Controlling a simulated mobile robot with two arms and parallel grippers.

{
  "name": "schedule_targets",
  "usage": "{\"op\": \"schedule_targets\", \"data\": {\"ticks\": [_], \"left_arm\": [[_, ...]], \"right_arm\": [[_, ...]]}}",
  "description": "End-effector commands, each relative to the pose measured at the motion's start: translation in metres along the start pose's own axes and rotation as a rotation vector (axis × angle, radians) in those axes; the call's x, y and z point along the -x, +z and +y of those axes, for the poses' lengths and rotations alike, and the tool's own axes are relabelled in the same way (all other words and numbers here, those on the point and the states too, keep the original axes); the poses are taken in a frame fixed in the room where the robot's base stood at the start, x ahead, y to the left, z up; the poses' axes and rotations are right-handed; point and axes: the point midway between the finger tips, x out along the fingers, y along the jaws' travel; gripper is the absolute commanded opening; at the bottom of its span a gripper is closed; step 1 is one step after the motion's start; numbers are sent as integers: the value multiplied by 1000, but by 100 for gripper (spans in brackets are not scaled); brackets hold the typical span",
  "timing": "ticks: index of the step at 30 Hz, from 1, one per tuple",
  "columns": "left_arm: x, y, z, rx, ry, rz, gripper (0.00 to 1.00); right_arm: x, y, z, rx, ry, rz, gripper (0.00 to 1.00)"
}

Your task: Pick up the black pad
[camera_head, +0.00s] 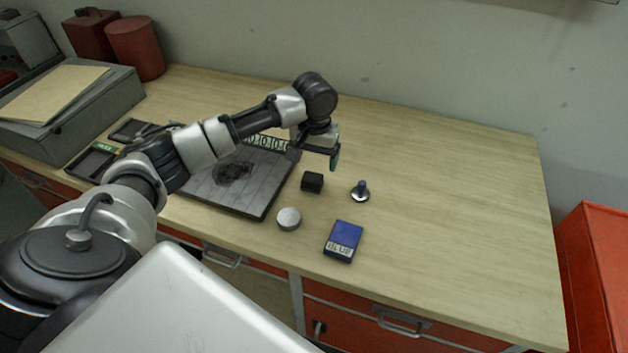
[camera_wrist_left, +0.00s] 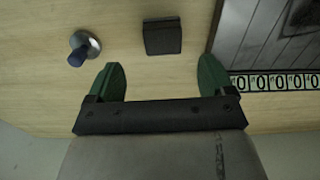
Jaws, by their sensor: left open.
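The black pad (camera_head: 312,182) is a small dark block on the wooden table, just right of a dark flat tray. In the left wrist view the black pad (camera_wrist_left: 162,37) lies ahead of the fingertips, roughly between their lines and apart from them. My left gripper (camera_head: 334,157) is above the table, behind the pad in the head view. Its green fingers (camera_wrist_left: 160,78) are spread open with nothing between them. My right gripper is not in view.
A blue-topped metal piece (camera_head: 360,190) stands right of the pad. A round grey disc (camera_head: 289,218) and a blue labelled box (camera_head: 343,241) lie nearer the front edge. The dark tray (camera_head: 266,196) with a number strip is at left. The table's right side is clear.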

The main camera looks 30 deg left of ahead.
Motion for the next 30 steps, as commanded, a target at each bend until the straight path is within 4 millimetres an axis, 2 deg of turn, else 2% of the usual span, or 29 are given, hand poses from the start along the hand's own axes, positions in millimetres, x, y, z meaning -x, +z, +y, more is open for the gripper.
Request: {"op": "schedule_targets", "data": {"ticks": [3, 8, 13, 18, 26, 30], "left_arm": [[-14, 0, 0, -1, -1, -2, 83], [-25, 0, 0, -2, -1, -2, 83], [-48, -2, -4, -1, -1, -3, 83], [-69, -3, -4, -1, -1, -1, 83], [-73, -3, -4, -2, -1, 1, 83], [-72, -3, -4, -2, -1, 1, 63]], "right_arm": [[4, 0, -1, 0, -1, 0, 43], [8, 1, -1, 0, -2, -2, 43], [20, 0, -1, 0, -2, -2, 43], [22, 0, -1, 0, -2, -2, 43], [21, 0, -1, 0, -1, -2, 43], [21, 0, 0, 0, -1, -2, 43]]}}
